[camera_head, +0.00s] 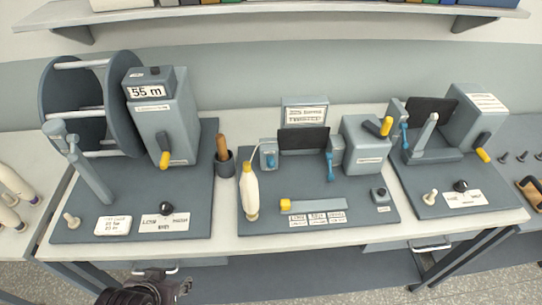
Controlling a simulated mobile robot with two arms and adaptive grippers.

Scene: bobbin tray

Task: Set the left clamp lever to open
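The middle station has two small grey clamp blocks with blue levers. The left clamp (268,147) carries a short blue lever (271,160) pointing down. The right clamp (335,150) has a longer blue lever (330,168), also hanging down. A dark panel (303,139) stands between the clamps. My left gripper (155,290) is at the bottom left edge, in front of and below the table edge, well away from the left clamp. It is dark and cut off by the frame, and its opening is unclear. My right gripper is not in view.
A cream bobbin (250,195) stands just in front of the left clamp. A cup with a wooden-handled tool (224,160) is to its left. The left station has a large reel (85,105) and a grey box (165,120). A shelf (270,17) runs above.

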